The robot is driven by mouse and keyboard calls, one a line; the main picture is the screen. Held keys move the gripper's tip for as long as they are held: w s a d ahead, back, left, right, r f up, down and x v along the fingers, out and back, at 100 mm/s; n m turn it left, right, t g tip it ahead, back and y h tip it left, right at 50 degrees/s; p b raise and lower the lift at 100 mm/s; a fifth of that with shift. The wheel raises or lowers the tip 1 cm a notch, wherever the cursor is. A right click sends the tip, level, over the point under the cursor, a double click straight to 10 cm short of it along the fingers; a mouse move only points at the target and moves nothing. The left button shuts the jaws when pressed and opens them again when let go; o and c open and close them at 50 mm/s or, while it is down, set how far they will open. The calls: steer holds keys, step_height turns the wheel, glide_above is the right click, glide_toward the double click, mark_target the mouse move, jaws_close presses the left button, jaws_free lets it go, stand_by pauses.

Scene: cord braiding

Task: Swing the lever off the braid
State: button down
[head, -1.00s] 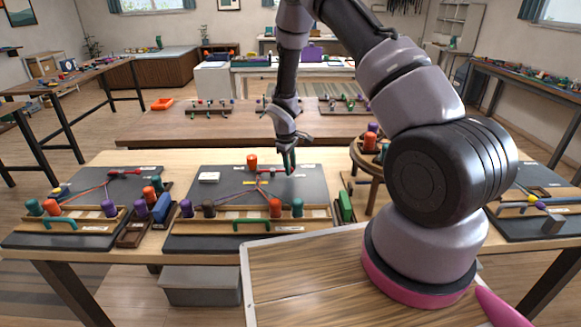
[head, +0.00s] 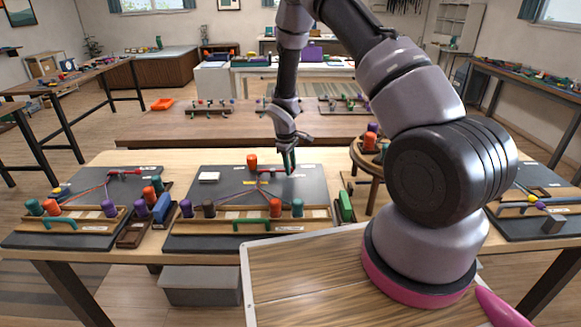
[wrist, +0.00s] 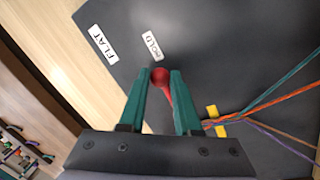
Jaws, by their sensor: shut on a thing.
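The lever (wrist: 167,93) is red with a round knob (wrist: 160,76) at its end. In the wrist view the knob lies between the green fingertips of my gripper (wrist: 158,80), which is shut on it. The knob points toward the HOLD label (wrist: 152,46); the FLAT label (wrist: 103,42) is farther left. The braid cords (wrist: 265,110) fan out to the right on the dark board, past a yellow piece (wrist: 214,116). The lever's pivot is hidden behind my gripper. In the head view my gripper (head: 289,162) is low over the back right of the middle board (head: 215,187).
An orange spool (head: 252,161) stands at the board's back edge. Several coloured spools line its front rail, with a green handle (head: 252,224) below. A round wooden stand (head: 366,160) with spools is to the right. Another braiding board (head: 75,195) lies left.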

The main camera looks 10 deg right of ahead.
mark_target(280, 186)
stand_by(0.4)
steer(key=s+m, duration=0.1)
steer(key=m, duration=0.1)
steer(key=s+a+m, duration=0.1)
steer(key=m, duration=0.1)
steer(key=shift+g, duration=0.4)
steer(key=m, duration=0.1)
steer(key=s+a+m, duration=0.1)
steer(key=shift+s+m+h, duration=0.1)
steer(key=shift+m+h, duration=0.2)
steer(key=shift+m, duration=0.1)
steer(key=m, duration=0.1)
steer(key=s+a+m+g, duration=0.1)
steer(key=shift+a+m, duration=0.15)
steer(key=shift+m, duration=0.25)
steer(key=shift+s+a+m+g, duration=0.2)
steer(key=shift+a+m, duration=0.4)
steer(key=shift+m, duration=0.5)
steer(key=shift+s+a+m+g, duration=0.1)
steer(key=shift+a+m+g, duration=0.1)
steer(key=shift+a+m, duration=0.65)
steer(key=shift+d+m, duration=0.2)
steer(key=shift+m, duration=0.15)
steer(key=c, duration=0.6)
jaws_free()
steer(key=shift+c, duration=0.2)
